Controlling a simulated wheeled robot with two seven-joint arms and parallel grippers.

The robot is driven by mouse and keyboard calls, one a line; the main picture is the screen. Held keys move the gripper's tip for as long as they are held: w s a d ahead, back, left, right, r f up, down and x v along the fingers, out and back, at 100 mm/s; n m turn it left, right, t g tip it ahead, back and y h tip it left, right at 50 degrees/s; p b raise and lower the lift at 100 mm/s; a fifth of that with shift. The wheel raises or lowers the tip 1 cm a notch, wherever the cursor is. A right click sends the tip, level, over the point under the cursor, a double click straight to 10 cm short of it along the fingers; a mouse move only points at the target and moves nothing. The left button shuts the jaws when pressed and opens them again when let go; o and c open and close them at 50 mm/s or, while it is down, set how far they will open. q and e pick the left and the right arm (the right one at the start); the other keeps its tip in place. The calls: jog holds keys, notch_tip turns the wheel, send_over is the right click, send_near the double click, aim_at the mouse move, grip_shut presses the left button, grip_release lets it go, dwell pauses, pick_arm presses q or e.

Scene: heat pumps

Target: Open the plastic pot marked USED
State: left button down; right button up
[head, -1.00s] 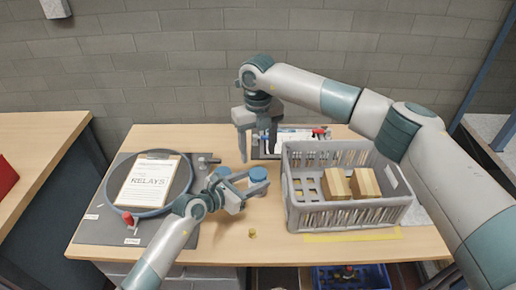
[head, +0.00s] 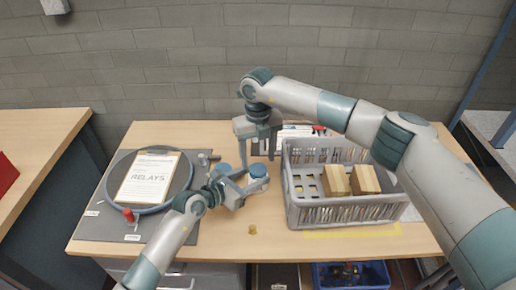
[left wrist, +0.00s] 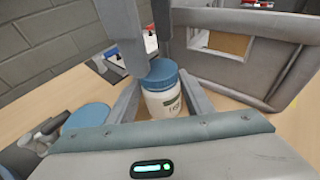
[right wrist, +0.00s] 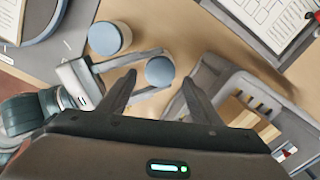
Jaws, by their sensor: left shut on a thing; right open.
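A white plastic pot (left wrist: 166,103) with a blue lid (right wrist: 160,71) stands between the fingers of my left gripper (left wrist: 160,100). Its dark label shows only partly in the left wrist view and looks like USED. My left gripper, also in the head view (head: 250,184), is shut on the pot's body. My right gripper (right wrist: 160,86) is open and empty, fingers pointing down above the lid, and appears apart from it. It hangs just behind the pot in the head view (head: 259,156). A second blue-lidded pot (right wrist: 106,38) stands to the left.
A grey crate (head: 345,216) with wooden blocks stands close on the right. A grey mat (head: 100,215) with a RELAYS clipboard (head: 150,180) and a hose ring lies left. A small yellow-brown piece (head: 252,229) lies in front. A tray with papers (right wrist: 268,15) is behind.

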aim_at(258, 169)
jog(key=shift+f, duration=1.75)
jog(key=c, duration=1.1)
jog(key=n, duration=1)
jog(key=o, duration=1.1)
